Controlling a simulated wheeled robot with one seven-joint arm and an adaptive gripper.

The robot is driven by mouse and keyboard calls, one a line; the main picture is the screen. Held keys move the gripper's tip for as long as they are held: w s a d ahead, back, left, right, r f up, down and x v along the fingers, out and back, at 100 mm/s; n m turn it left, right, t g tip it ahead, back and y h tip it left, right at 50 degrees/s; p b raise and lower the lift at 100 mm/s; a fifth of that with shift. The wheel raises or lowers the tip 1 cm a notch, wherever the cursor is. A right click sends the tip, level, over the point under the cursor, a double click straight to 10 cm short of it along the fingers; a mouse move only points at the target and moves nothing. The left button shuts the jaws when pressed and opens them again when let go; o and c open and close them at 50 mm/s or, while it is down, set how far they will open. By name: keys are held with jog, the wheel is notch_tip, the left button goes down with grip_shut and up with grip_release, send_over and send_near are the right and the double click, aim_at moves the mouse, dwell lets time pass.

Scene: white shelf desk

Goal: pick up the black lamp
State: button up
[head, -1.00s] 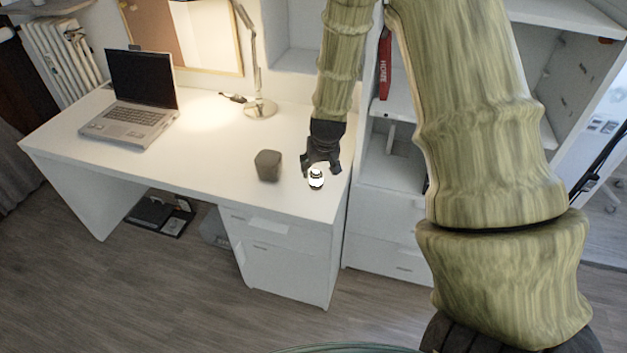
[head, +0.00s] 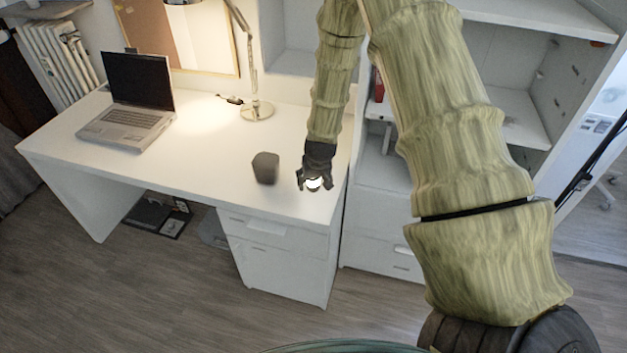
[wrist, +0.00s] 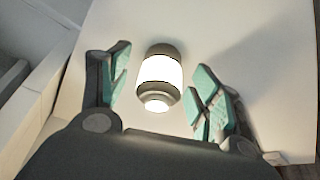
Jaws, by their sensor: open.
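The black lamp (wrist: 160,75) is a small lantern with a glowing white body and dark bands. It is on the white desk near its right end. In the wrist view it lies between the two teal-padded fingers of my gripper (wrist: 157,90), with a gap on each side. In the head view my gripper (head: 314,183) is right over the lamp (head: 314,184) and hides most of it; only its bright part shows. My gripper is open and holds nothing.
A dark grey cup-like object (head: 265,168) stands just left of my gripper. A laptop (head: 130,105) and a lit desk lamp (head: 257,110) are farther left and back. A white shelf unit (head: 480,50) rises to the right. The desk's front middle (head: 190,165) is clear.

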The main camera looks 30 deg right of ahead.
jog(key=shift+w+f, duration=0.15)
jog(key=shift+f, duration=0.25)
jog(key=c, duration=1.1)
jog(key=shift+r, duration=0.15)
jog(key=shift+c, duration=0.2)
